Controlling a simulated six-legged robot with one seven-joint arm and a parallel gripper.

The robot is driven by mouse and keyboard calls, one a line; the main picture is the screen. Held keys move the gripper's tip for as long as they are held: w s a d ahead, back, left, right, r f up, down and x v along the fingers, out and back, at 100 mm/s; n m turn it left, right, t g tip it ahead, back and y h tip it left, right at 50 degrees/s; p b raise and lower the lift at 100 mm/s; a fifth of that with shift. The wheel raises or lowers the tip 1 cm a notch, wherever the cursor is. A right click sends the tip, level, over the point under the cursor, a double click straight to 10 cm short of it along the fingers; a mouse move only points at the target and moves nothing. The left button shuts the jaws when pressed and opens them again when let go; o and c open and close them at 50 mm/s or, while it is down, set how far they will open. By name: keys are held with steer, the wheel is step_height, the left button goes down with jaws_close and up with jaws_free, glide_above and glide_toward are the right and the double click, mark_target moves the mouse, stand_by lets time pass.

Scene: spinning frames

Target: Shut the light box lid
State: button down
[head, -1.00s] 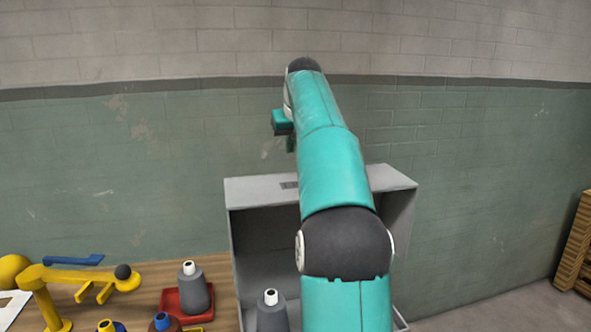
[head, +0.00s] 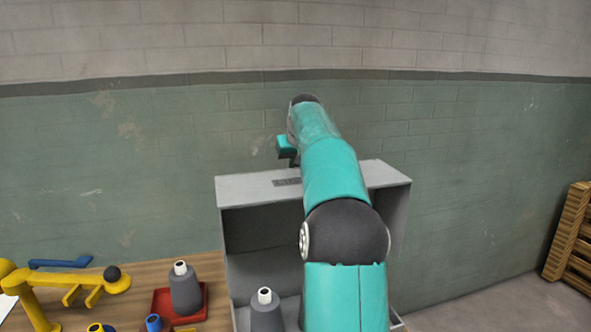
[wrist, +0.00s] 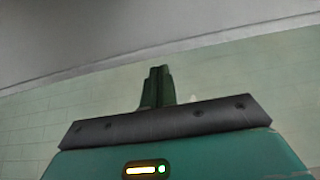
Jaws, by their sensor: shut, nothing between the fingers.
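The light box (head: 236,191) is a grey box with an open front facing me, on the right end of the table. A dark patch (head: 287,182) marks its top panel. I cannot make out the lid as a separate part; my arm covers much of the box's middle and right. My gripper (head: 293,160) is above the back of the box top, partly hidden by my arm. In the wrist view its fingers (wrist: 157,86) are together, with nothing between them and only wall beyond. I cannot tell whether it touches the box.
A grey cone with a white tip (head: 266,312) stands inside the box. Left of it are another cone (head: 185,291) on a red tray (head: 161,303), a yellow stand (head: 72,282) and a blue piece (head: 60,263). A green-and-white wall is behind; a wooden crate (head: 571,240) stands far right.

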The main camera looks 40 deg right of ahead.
steer(key=shift+s+a+f, duration=0.15)
steer(key=shift+s+a, duration=0.1)
steer(key=shift+s, duration=0.25)
steer(key=shift+s+a+f, duration=0.15)
steer(key=shift+s+a, duration=0.1)
steer(key=shift+s, duration=0.2)
steer(key=shift+w, duration=0.1)
